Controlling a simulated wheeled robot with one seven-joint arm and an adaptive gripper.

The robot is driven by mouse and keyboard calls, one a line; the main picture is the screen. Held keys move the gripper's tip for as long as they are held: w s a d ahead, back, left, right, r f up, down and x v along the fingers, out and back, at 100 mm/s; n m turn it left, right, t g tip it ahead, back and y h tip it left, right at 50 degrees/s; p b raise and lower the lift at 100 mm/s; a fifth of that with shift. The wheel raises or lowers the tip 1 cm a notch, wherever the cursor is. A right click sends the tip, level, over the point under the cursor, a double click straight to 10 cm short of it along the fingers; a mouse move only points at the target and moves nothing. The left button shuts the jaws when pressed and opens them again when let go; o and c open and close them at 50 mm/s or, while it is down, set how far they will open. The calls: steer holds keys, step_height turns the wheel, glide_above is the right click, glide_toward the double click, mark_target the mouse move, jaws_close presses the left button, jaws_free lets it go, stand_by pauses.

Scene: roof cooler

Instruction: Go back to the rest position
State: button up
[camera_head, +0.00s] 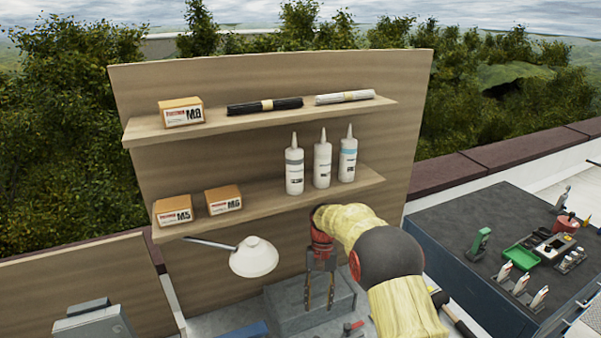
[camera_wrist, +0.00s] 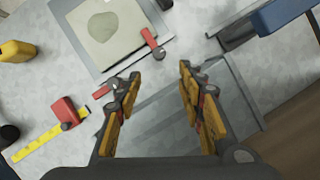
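My gripper (camera_head: 319,291) hangs pointing down at the end of my yellow-sleeved arm, in front of the wooden shelf board and over a grey block (camera_head: 288,309) on the worktop. In the wrist view my gripper (camera_wrist: 157,82) has its two fingers spread apart with nothing between them. The grey block also shows beneath the fingers in the wrist view (camera_wrist: 170,119).
A white lamp (camera_head: 254,257) stands left of my gripper. The shelves (camera_head: 262,201) hold bottles and boxes. A dark cabinet (camera_head: 455,228) with small items is at right. The wrist view shows a pale framed plate (camera_wrist: 112,28), a red-handled tool (camera_wrist: 152,42) and a yellow ruler (camera_wrist: 38,142).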

steer(key=s+d+r+t+b, duration=0.2)
steer(key=s+r, duration=0.4)
steer(key=s, duration=0.5)
steer(key=s+d+r+n+t+b, duration=0.1)
steer(key=s+d+r+t+b, duration=0.2)
steer(key=s, duration=0.8)
steer(key=s+d+r+t+b, duration=0.2)
steer(key=s+d+r+t, duration=0.3)
steer(key=s+r, duration=0.4)
steer(key=s+d, duration=0.1)
steer(key=s, duration=0.2)
steer(key=shift+d+r+h, duration=0.25)
steer(key=shift+d+h, duration=0.05)
steer(key=shift+d, duration=0.05)
